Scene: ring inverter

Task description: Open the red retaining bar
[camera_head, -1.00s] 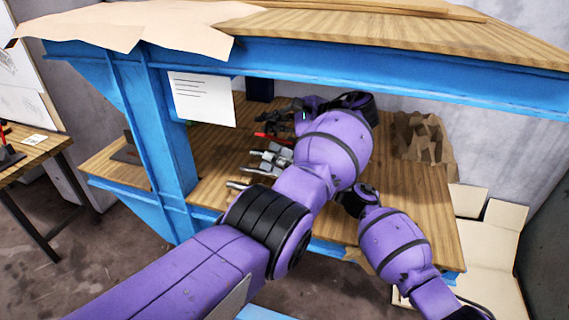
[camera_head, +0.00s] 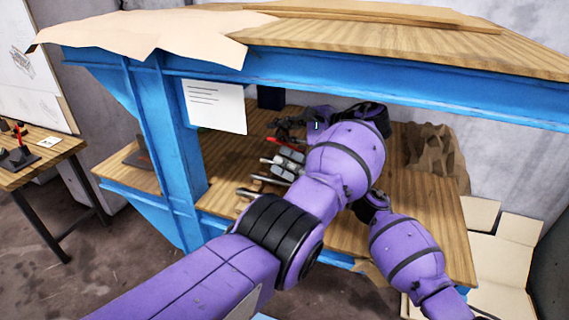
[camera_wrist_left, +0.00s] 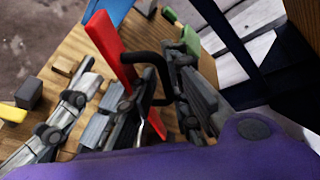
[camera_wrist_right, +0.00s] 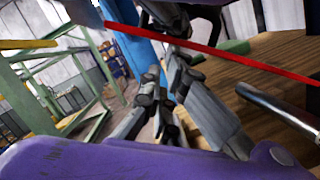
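The red retaining bar (camera_head: 287,143) lies on the lower wooden deck of the blue bench. It is large in the left wrist view (camera_wrist_left: 112,45) and crosses the right wrist view (camera_wrist_right: 225,57) as a thin strip. A black handle (camera_wrist_left: 158,72) shows beside it. My left gripper (camera_wrist_left: 155,90) looks open, with its fingers on either side of the handle; contact is not clear.
Metal cylinders (camera_head: 268,180) lie near my right gripper, one close in the right wrist view (camera_wrist_right: 278,106). A blue post (camera_head: 172,150) stands left and a blue beam (camera_head: 380,92) runs above. A crumpled brown object (camera_head: 435,155) sits at the right of the deck.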

